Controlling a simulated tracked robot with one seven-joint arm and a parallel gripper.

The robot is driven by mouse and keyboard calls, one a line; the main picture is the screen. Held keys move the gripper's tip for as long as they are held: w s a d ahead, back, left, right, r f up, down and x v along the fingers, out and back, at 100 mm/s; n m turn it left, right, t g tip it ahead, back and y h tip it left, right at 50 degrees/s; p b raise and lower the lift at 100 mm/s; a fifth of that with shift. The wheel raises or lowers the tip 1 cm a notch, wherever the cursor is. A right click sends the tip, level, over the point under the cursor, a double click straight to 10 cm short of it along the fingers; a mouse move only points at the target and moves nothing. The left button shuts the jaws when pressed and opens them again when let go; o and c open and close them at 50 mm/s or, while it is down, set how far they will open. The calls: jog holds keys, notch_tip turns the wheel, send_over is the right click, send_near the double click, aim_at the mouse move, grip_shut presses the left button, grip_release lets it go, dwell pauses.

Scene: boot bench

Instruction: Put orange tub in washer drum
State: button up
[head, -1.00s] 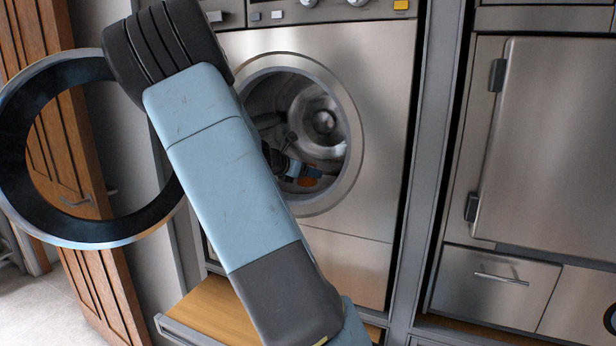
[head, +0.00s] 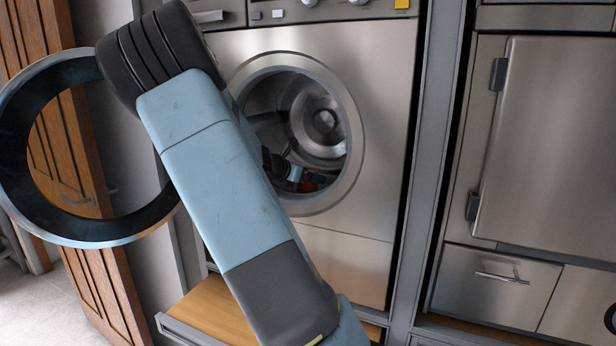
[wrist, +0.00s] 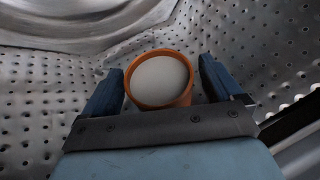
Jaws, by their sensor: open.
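The orange tub (wrist: 160,82), with a pale round top, is inside the washer drum (wrist: 50,95) in the wrist view. It sits between the two blue fingers of my gripper (wrist: 160,66). The fingers are open on either side of it, with a narrow gap on the right. In the head view the drum (head: 318,120) shows through the round door opening. A small orange patch of the tub (head: 317,179) shows low in the opening, beside my gripper's blue parts. My arm hides the opening's lower left.
The round washer door (head: 20,190) hangs open to the left, close beside my arm. The metal opening ring (head: 354,150) surrounds the way into the drum. A wooden-topped pull-out (head: 212,308) lies below the washer. A steel cabinet (head: 555,150) stands at right.

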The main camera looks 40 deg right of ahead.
jog(key=shift+r, duration=0.1)
jog(key=v, duration=1.2)
